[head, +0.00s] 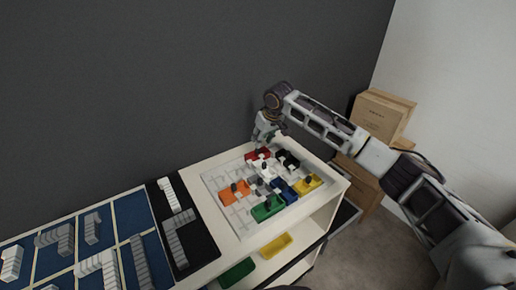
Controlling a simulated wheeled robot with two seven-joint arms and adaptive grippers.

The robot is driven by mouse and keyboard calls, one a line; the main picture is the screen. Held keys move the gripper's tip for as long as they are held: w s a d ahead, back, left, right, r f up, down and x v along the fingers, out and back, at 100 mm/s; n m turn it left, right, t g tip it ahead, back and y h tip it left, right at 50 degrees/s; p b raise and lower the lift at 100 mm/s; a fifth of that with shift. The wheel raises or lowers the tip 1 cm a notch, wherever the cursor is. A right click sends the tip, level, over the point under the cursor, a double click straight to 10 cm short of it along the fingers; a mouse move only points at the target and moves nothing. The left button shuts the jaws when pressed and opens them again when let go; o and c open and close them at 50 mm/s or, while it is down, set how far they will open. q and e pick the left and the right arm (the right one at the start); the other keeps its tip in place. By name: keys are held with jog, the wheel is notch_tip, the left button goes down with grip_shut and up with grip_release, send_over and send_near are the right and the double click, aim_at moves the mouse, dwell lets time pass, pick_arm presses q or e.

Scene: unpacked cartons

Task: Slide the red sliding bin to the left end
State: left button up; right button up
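The red sliding bin (252,158) sits at the back of the white tray (237,228), which lies on the white cabinet top. My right gripper (257,144) reaches down over the red bin from behind and above. Its fingertips are at or very close to the bin's dark knob; the view is too small to tell whether they touch or grip it. A black bin (289,158) stands just right of the red bin. My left gripper is not in view.
Orange (228,197), green (268,212), blue (284,191), yellow (307,184) and white (263,171) bins share the tray. Blue compartments (132,212) with grey blocks lie left. Cartons (378,116) are stacked at the right. The dark wall stands close behind.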

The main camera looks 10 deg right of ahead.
aim_at(258, 154)
jog(key=shift+x, duration=3.7)
grip_shut()
